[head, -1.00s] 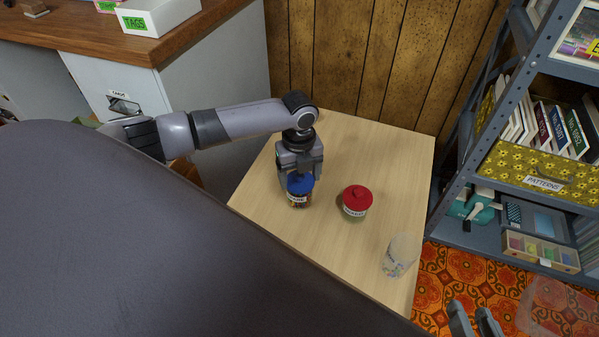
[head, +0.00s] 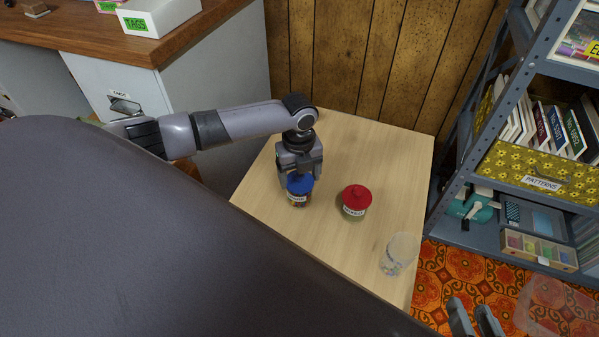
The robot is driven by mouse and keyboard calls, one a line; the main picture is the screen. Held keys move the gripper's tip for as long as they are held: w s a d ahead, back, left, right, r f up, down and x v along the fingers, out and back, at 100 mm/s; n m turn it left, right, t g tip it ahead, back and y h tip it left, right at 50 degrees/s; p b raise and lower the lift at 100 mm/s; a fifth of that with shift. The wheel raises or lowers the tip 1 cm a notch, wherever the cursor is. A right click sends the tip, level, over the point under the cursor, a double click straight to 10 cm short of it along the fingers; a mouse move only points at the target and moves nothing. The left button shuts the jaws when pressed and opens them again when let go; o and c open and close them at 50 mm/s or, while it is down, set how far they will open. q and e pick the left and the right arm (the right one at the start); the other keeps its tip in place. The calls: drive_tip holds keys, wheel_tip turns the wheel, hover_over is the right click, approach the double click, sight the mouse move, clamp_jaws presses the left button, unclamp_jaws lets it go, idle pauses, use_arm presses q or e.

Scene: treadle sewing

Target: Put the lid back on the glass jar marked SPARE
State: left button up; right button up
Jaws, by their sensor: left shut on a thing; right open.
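A glass jar (head: 298,201) with colourful contents and a small white label stands on the light wooden table. The label is too small to read surely. A blue lid (head: 300,185) sits at its mouth; whether it is fully seated I cannot tell. My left gripper (head: 300,177) points down from above and is shut on the blue lid, its fingers partly hiding it. My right gripper (head: 475,318) shows only at the bottom edge, open and empty, away from the jars.
A labelled jar with a red lid (head: 356,200) stands just right of the blue-lidded jar. A clear, open glass container (head: 399,254) stands near the table's (head: 392,155) right front. A grey shelf rack (head: 480,140) is at the right. The table's back is clear.

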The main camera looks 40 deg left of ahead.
drive_tip(key=shift+r, duration=0.1)
idle(0.3)
use_arm(q)
drive_tip(key=o, duration=1)
use_arm(e)
drive_tip(key=shift+d, duration=0.1)
use_arm(q)
drive_tip(key=shift+r+p, duration=0.6)
drive_tip(key=shift+p, duration=0.15)
wheel_tip(320, 180, up, 4)
drive_tip(key=p, duration=0.4)
drive_tip(key=shift+f, duration=0.25)
drive_tip(key=shift+r+p, duration=1.15)
drive_tip(key=shift+p, duration=0.1)
use_arm(e)
drive_tip(key=s+d+f+g+h, duration=0.1)
drive_tip(key=s+d+f+h, duration=0.2)
drive_tip(key=d, duration=0.4)
drive_tip(key=shift+s+d+f+m+g, duration=0.15)
drive_tip(key=shift+s+f+m+g, duration=0.1)
drive_tip(key=shift+f+m+g, duration=0.05)
